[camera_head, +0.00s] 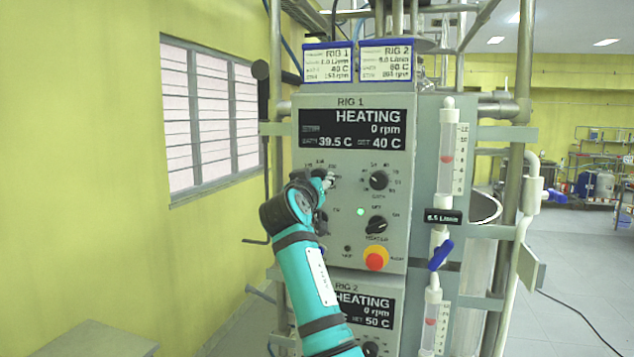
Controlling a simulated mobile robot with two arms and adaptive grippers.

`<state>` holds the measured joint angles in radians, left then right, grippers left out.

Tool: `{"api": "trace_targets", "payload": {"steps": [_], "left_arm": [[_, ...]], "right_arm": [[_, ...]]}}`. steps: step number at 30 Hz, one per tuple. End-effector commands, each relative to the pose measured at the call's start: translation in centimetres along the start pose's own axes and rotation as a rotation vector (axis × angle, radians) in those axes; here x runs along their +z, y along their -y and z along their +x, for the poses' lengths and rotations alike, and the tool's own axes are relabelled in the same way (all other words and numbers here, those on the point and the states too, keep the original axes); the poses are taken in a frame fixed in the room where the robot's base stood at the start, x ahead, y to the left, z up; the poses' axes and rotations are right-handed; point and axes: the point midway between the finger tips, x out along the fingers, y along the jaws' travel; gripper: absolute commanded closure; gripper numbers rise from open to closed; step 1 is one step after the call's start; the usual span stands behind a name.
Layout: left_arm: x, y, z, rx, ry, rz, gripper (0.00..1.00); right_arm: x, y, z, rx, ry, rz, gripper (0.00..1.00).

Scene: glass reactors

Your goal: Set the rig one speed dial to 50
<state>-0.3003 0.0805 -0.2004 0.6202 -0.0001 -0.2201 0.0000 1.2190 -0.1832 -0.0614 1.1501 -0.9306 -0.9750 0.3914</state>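The rig one panel (341,262) faces me at the centre. Its display (352,130) reads HEATING, 0 rpm, 39.5 C and set 40 C. The rig one speed dial is hidden behind my gripper at the panel's upper left; only some scale marks show above it, so its setting cannot be read.
The bath dial (378,180) sits right of my gripper, above the heater switch (376,225). A red emergency button (376,258) is below. The rig two display (366,306) is partly behind my arm. Flow tubes (446,150) stand at the right.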

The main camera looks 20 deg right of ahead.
Motion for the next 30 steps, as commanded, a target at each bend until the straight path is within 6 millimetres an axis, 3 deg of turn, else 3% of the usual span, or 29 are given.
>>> {"api": "trace_targets", "payload": {"steps": [5, 16, 30], "left_arm": [[0.0, 0.0, 0.0, 0.0, 0.0, 0.0, 0.61], [0.1, 0.0, 0.0, 0.0, 0.001, -0.001, 0.61], [0.0, 0.0, 0.0, 0.0, 0.0, -0.001, 0.61]], "right_arm": [[0.0, 0.0, 0.0, -0.001, 0.0, -0.001, 0.38], [0.0, 0.1, -0.9, -0.001, -0.002, 0.0, 0.38], [0.1, 0.1, -10.0, -0.003, 0.0, 0.002, 0.38]]}}
